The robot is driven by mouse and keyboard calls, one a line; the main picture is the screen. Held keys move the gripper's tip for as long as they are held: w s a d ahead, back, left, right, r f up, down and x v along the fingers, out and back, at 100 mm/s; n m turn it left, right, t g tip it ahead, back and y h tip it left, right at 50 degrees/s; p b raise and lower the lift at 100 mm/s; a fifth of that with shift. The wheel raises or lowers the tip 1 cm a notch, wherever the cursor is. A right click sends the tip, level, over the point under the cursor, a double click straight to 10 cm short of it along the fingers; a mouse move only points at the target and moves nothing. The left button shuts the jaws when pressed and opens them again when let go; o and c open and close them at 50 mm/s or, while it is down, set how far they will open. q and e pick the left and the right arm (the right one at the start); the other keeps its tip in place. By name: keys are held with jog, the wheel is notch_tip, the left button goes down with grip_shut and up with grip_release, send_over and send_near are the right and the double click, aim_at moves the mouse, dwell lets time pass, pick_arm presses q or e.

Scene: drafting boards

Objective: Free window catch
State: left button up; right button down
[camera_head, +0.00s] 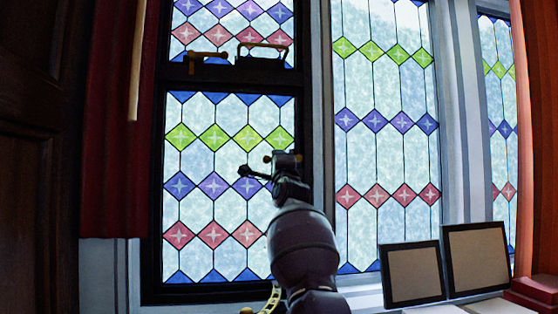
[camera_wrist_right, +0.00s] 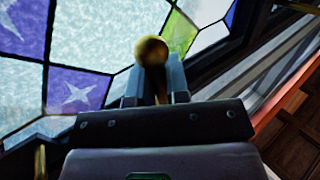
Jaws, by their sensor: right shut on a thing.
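The window has a dark frame (camera_head: 312,110) around patterned coloured glass. My right gripper (camera_head: 284,160) is at the right side of the lower pane, partly hidden by its own arm. In the right wrist view, my right gripper (camera_wrist_right: 155,85) is shut on a brass catch handle (camera_wrist_right: 151,52). Its round end shows between and above the fingers. Only small brass bits of the handle (camera_head: 267,158) show in the head view. Whether the catch is turned cannot be told. My left gripper is not in view.
A brass lever (camera_head: 208,55) and a brass bar handle (camera_head: 262,45) are on the upper crossbar. A curved brass piece (camera_head: 272,298) is low by my arm. Two framed panels (camera_head: 411,273) (camera_head: 476,257) stand at lower right. Red curtains (camera_head: 112,130) hang left.

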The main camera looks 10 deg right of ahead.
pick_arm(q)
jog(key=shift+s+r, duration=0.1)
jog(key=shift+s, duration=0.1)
pick_arm(e)
jog(key=shift+r+m, duration=0.1)
jog(key=shift+m, duration=0.2)
jog(key=c, duration=1.1)
grip_release()
jog(key=shift+s+d, duration=0.1)
jog(key=shift+s, duration=0.05)
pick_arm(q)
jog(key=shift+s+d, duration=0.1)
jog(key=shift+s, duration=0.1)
pick_arm(e)
jog(key=shift+f, duration=0.2)
